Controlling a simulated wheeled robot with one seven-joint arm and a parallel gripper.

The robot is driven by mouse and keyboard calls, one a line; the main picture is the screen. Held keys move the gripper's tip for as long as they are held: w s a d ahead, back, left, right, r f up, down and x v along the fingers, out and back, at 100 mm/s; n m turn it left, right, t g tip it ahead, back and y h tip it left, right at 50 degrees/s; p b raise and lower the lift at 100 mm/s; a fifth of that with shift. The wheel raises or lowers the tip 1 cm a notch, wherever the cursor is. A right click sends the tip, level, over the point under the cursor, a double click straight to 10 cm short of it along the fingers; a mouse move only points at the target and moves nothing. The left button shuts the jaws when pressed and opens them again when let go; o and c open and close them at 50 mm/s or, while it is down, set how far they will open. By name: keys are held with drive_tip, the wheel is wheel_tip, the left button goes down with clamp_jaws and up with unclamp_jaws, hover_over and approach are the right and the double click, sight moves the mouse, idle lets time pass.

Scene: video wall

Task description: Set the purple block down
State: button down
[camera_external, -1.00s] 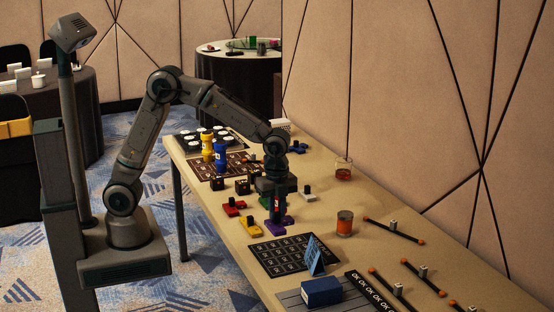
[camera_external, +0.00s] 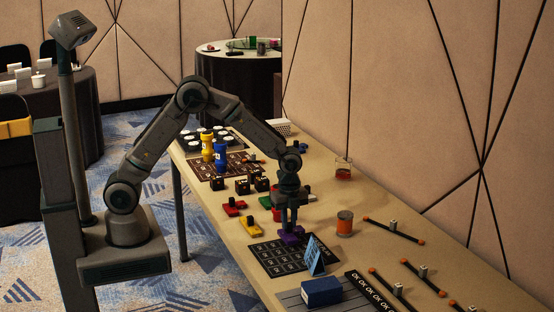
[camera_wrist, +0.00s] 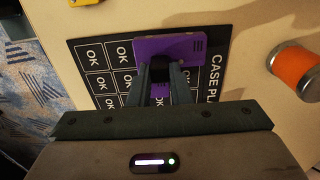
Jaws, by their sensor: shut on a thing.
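The purple block (camera_external: 291,238) is between the fingers of my gripper (camera_external: 291,229), at the upper right corner of a dark grid mat (camera_external: 268,262). In the wrist view the purple block (camera_wrist: 196,47) lies across the top of the mat (camera_wrist: 88,68), whose cells are marked OK. My gripper (camera_wrist: 160,72) is shut on the block's dark knob. Whether the block touches the mat or hangs just above it, I cannot tell. The fingers and wrist hide part of the mat.
Yellow (camera_external: 249,226) and red (camera_external: 234,207) blocks lie to the left.

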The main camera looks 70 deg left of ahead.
sight(289, 223)
drive_tip(key=shift+f, duration=0.9)
drive_tip(key=shift+f, duration=0.1)
drive_tip(key=c, duration=1.3)
unclamp_jaws()
drive_tip(key=shift+f, duration=0.1)
drive_tip(key=shift+c, duration=0.2)
wheel_tip(289, 223, up, 12)
drive_tip(key=s+a+r+n+t, duration=0.1)
drive_tip(key=s+a+r+n, duration=0.7)
drive_tip(key=s, duration=0.4)
drive_tip(key=s+a+f+n, duration=0.1)
drive_tip(key=s+a+n, duration=0.2)
drive_tip(key=s+n, duration=0.2)
drive_tip(key=s+a+n+t, duration=0.1)
drive_tip(key=s+a+n, duration=0.3)
drive_tip(key=s, duration=0.5)
drive_tip(key=shift+a+f+n+t, duration=0.15)
drive_tip(key=shift+f+n+t, duration=0.15)
drive_tip(key=shift+f+n, duration=0.1)
